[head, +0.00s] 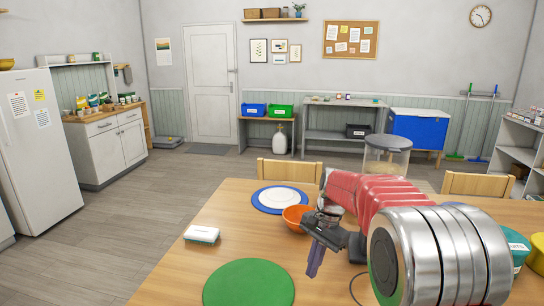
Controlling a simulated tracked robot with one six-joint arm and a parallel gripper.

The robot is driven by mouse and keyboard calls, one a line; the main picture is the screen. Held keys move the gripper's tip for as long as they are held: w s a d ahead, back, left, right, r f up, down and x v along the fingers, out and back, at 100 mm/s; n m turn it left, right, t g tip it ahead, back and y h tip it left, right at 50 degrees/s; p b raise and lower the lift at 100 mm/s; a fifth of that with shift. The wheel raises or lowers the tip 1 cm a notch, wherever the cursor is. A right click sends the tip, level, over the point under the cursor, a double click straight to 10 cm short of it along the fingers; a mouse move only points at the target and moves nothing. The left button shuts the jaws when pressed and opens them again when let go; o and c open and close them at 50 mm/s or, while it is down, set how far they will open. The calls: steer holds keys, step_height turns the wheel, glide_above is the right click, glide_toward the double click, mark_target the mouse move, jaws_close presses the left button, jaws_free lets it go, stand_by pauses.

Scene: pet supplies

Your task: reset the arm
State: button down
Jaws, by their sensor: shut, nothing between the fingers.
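My gripper (314,262) shows in the head view at the end of my red and silver arm, which reaches in from the right over the wooden table (165,283). Its fingers are shut and point down, with nothing held between them. It hangs right of the green round mat (249,286) and in front of the orange bowl (293,217). My arm hides part of the table's right side.
A white plate on a blue mat (263,205) lies beside the bowl. A white and green box (202,234) sits at the table's left. Teal (517,244) and yellow containers stand at the right behind my arm. Chairs (290,171) stand at the far edge.

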steer(key=s+d+r+n+t, duration=0.1)
steer(key=s+r+n+t, duration=0.1)
steer(key=s, duration=0.8)
steer(key=s+d+r+n+t+h, duration=0.1)
steer(key=s+r+n+t, duration=0.1)
steer(key=s, duration=0.8)
steer(key=s+d+r+n+t+h, duration=0.1)
steer(key=s+r+n, duration=0.3)
steer(key=s, duration=0.6)
steer(key=shift+s+d+r+n+t, duration=0.25)
steer(key=shift+d+n+t, duration=0.4)
steer(key=shift+n, duration=0.25)
